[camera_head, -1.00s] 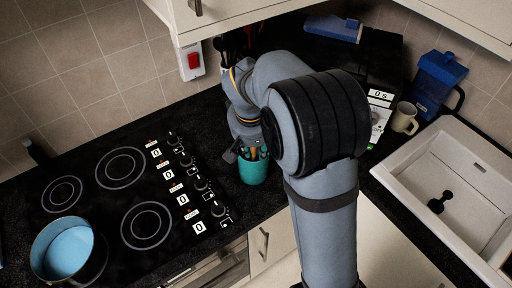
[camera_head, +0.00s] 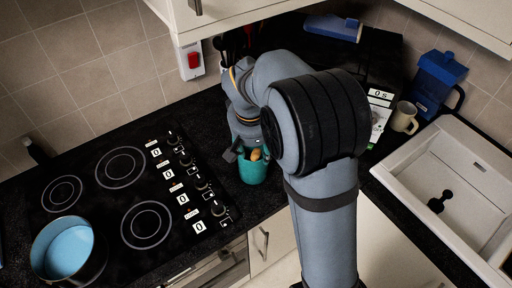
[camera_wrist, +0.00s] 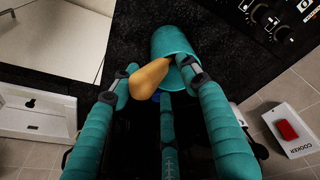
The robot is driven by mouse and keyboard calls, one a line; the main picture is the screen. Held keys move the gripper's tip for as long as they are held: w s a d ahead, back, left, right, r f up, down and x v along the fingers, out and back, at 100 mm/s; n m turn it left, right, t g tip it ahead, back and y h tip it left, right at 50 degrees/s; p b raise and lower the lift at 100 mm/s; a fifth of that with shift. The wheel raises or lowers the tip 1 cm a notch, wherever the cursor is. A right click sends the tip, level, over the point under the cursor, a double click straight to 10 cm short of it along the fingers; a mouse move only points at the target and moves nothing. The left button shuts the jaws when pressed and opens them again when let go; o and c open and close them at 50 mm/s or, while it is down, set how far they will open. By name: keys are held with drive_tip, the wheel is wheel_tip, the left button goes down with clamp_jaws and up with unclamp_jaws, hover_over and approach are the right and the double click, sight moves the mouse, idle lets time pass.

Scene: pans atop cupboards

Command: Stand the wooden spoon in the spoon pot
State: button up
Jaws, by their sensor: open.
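The teal spoon pot (camera_head: 252,174) stands on the dark worktop right of the hob. It also shows in the wrist view (camera_wrist: 170,42), its mouth towards my gripper. The wooden spoon (camera_wrist: 149,79) has its rounded orange head outside the pot, and its handle runs in over the rim. The spoon head shows small above the pot in the head view (camera_head: 255,155). My gripper (camera_wrist: 156,76) is open, its teal fingers on either side of the spoon head with a third finger below. Whether any finger touches the spoon I cannot tell. The handle's lower end is hidden inside the pot.
A blue-lined pan (camera_head: 68,248) sits on the hob (camera_head: 120,195) at the left. A beige mug (camera_head: 404,118), a blue jug (camera_head: 436,80) and the white sink (camera_head: 452,165) are at the right. Wall cupboards (camera_head: 222,12) hang above.

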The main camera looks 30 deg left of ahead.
drive_tip(key=shift+s, duration=0.15)
drive_tip(key=shift+s+d+f+b, duration=0.15)
drive_tip(key=shift+s+d+b, duration=0.15)
drive_tip(key=shift+s+b, duration=0.4)
drive_tip(key=shift+s+d+r, duration=0.2)
drive_tip(key=shift+s, duration=0.25)
drive_tip(key=shift+w+a, duration=0.15)
drive_tip(key=shift+w, duration=0.25)
drive_tip(key=shift+w+a+r+p, duration=0.1)
drive_tip(key=shift+w+a+p, duration=0.05)
drive_tip(key=shift+w+p, duration=0.4)
drive_tip(key=shift+w+a+r+p, duration=0.1)
drive_tip(key=shift+w+a+p, duration=0.05)
drive_tip(key=shift+w+p, duration=0.35)
wheel_tip(320, 180, up, 9)
drive_tip(key=p, duration=0.6)
drive_tip(key=shift+s+p, duration=0.15)
drive_tip(key=shift+p, duration=0.2)
